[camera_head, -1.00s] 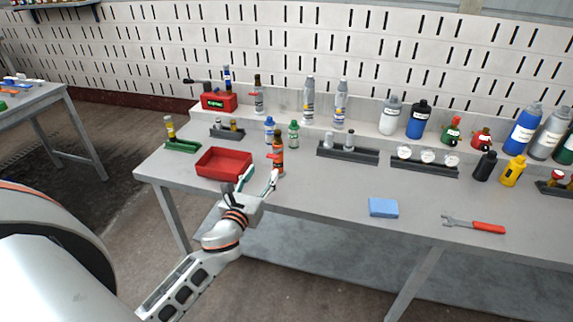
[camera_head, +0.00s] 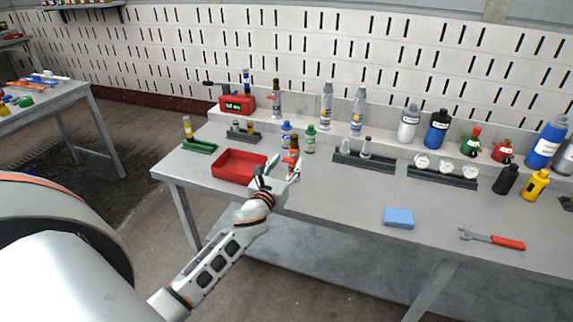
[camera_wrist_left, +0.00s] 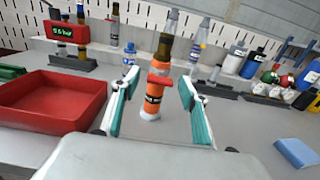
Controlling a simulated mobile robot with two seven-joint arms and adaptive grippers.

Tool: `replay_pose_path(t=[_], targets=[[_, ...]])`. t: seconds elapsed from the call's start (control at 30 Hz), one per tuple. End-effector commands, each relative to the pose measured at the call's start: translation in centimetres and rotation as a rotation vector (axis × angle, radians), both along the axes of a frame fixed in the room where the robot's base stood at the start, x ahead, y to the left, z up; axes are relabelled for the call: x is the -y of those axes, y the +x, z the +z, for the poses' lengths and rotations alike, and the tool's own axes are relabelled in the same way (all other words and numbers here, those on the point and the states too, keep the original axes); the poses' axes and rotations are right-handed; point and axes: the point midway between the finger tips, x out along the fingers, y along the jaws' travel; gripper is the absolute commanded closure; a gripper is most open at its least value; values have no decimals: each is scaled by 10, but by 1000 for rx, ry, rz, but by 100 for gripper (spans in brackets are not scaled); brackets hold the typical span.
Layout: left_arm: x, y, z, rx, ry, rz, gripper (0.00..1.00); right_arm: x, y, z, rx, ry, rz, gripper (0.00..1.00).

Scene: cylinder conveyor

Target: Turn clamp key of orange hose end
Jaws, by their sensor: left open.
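In the left wrist view the teal-padded fingers of the left gripper (camera_wrist_left: 160,88) frame the hose end on both sides, with gaps visible. In the head view the gripper hides its lower part. My right gripper is not in view.
A red tray (camera_head: 215,172) lies left of the gripper. A blue bottle (camera_head: 286,134) and a green-capped bottle (camera_head: 310,140) stand close behind the hose end. A blue block (camera_head: 398,217) and a wrench (camera_head: 495,239) lie to the right, with bare bench between.

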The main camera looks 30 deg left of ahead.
Motion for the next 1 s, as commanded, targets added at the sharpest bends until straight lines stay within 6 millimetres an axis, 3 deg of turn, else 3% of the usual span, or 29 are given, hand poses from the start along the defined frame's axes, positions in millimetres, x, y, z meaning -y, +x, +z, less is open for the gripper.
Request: replay_pose_path(t=[0.07, 0.2, 0.63, 1.0], targets=[[0, 0, 0, 0, 0, 0, 61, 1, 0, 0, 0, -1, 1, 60], [0, 0, 0, 0, 0, 0, 94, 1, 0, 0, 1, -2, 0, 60], [0, 0, 0, 13, -57, 1, 94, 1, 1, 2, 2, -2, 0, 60], [0, 0, 1, 76, -328, 1, 94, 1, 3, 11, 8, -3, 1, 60]])
